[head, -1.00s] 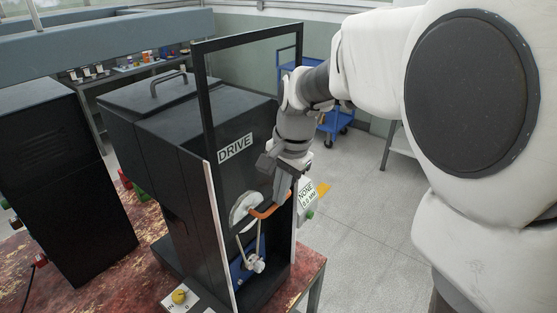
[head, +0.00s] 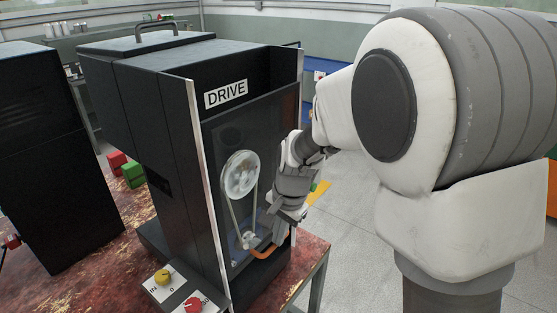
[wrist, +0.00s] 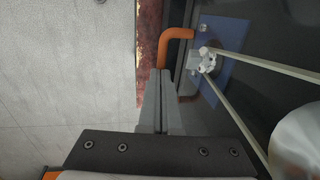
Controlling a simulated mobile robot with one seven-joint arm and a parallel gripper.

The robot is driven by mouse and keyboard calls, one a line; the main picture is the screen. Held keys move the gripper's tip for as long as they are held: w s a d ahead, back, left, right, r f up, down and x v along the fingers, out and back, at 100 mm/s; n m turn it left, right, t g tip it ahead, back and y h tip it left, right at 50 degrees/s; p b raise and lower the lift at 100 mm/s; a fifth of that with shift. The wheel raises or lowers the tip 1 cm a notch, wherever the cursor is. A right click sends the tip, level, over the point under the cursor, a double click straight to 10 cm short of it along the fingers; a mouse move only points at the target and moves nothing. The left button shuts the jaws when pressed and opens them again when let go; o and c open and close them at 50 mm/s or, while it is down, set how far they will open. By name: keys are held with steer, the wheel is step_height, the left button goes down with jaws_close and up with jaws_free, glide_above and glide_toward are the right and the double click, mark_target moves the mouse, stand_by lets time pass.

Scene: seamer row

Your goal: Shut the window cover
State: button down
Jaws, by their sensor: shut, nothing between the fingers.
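The window cover (head: 222,139) is a dark see-through panel on the front of the machine marked DRIVE. It is down, in front of a pale pulley, a belt and a lower hub. Its orange handle (head: 263,252) is low, near the machine's base. It also shows at the top of the wrist view (wrist: 174,36). My gripper (head: 284,235) is at the right end of the handle. In the wrist view its fingers (wrist: 158,80) are shut together with nothing between them, just beside the handle. I cannot tell whether they touch it, or whether the cover is fully seated.
A panel with a yellow knob (head: 163,277) and a red knob (head: 193,304) sits in front of the machine on the worn red table (head: 100,262). Another black cabinet (head: 50,160) stands to the left. Red and green blocks lie behind. Open floor (head: 345,225) is to the right.

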step_height(320, 180, down, 13)
steer(key=b, duration=0.6)
steer(key=shift+r, duration=0.15)
steer(key=shift+s+d, duration=0.1)
steer(key=shift+s, duration=0.05)
step_height(320, 180, up, 15)
steer(key=s+d+p, duration=0.1)
steer(key=d+p, duration=0.1)
steer(key=p, duration=0.3)
steer(key=s+d+r+n+t+p, duration=0.2)
steer(key=s+d+r+n, duration=0.1)
steer(key=s+d+r, duration=0.2)
steer(key=s+d+r+n+t+h+p, duration=0.1)
steer(key=s+d+r+n, duration=0.3)
steer(key=s+r, duration=0.5)
steer(key=s+d+t+p, duration=0.1)
steer(key=s, duration=0.4)
steer(key=shift+d+n+h, duration=0.15)
steer(key=shift+n+h, duration=0.15)
